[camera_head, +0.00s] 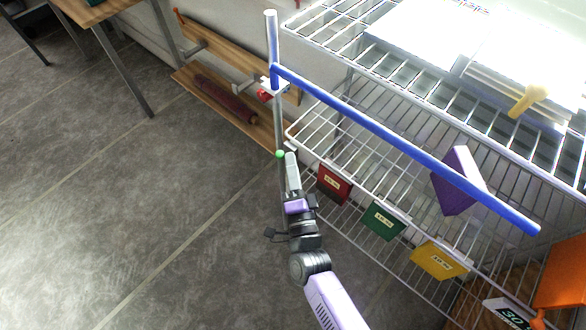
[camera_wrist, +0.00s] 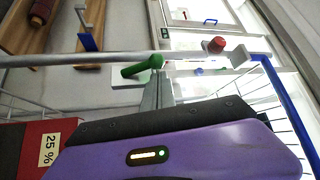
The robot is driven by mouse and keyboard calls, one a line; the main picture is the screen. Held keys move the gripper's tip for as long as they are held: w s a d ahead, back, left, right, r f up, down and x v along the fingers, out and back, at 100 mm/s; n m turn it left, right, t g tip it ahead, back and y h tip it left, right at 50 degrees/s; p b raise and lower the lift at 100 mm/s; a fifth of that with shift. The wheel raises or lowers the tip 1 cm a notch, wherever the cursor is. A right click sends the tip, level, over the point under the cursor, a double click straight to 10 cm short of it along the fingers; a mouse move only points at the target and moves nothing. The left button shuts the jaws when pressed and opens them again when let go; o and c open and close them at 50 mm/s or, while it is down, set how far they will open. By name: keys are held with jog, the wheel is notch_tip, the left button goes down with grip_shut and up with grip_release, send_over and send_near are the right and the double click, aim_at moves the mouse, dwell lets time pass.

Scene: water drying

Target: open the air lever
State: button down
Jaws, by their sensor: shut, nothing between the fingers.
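A green lever (camera_wrist: 142,66) sits by a grey pipe in the wrist view, and its rounded end shows as a green dot in the head view (camera_head: 280,154). A red knob (camera_wrist: 216,45) is on a white fitting further right; red also shows on the upper fitting in the head view (camera_head: 265,95). Neither is labelled, so I cannot tell by marking which is the air lever. My gripper (camera_head: 291,157) is shut and empty, its tips right beside the green lever. In the wrist view the fingers (camera_wrist: 157,78) overlap the lever's right end; touching is unclear.
A long blue pipe (camera_head: 400,145) slants across the wire rack (camera_head: 320,135) on the right. Red (camera_head: 335,183), green (camera_head: 383,220) and yellow (camera_head: 439,260) tags hang on the rack's edge near my arm. The floor (camera_head: 130,190) to the left is open.

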jog(key=shift+f+b, duration=0.15)
jog(key=shift+b, duration=0.2)
jog(key=shift+s+a+n+b, duration=0.1)
jog(key=shift+n+b, duration=0.2)
jog(key=shift+b, duration=0.25)
